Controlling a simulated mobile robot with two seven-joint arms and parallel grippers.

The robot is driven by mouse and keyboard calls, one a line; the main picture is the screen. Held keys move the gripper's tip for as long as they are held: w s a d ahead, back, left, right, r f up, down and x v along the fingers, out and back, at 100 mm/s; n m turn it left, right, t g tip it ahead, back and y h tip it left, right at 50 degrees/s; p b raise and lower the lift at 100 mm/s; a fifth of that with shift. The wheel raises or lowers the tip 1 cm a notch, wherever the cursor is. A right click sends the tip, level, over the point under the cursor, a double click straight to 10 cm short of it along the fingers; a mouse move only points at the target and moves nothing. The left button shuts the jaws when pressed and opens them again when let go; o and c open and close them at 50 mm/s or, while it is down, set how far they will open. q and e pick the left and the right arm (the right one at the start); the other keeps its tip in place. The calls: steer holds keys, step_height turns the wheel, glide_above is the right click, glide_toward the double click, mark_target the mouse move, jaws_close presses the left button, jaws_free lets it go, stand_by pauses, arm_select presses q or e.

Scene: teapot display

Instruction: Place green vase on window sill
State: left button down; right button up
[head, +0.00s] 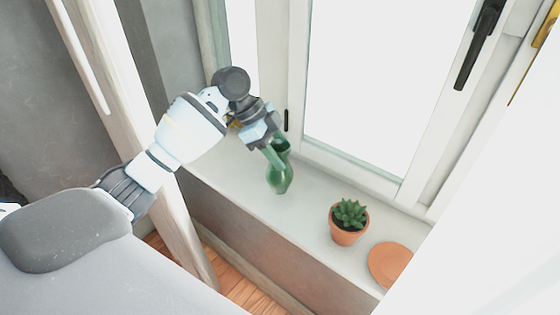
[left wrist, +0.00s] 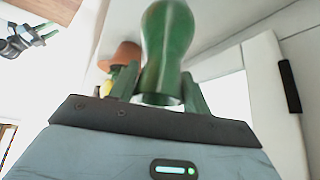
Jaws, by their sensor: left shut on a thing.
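The green vase (head: 281,178) is upright at the window sill (head: 310,180), toward its far left part in the head view. Its base is on the sill or just above it; I cannot tell which. My left gripper (head: 272,148) is shut on the vase near its neck. In the left wrist view the vase (left wrist: 167,45) stands between the two fingers of my left gripper (left wrist: 160,88). What seems to be my right gripper (left wrist: 38,35) shows small at the upper left of the left wrist view; its jaw state is unclear.
A potted succulent (head: 348,221) and a terracotta saucer (head: 391,264) sit on the sill to the right of the vase. A terracotta pot (left wrist: 127,54) with something yellow shows beside the vase in the wrist view. The window frame (head: 350,170) rises behind the sill.

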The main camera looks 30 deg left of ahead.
arm_select(q)
steer(key=shift+w+f, duration=0.2)
steer(key=shift+f, duration=1.65)
steer(key=c, duration=0.7)
jaws_free()
steer(key=v, duration=1.2)
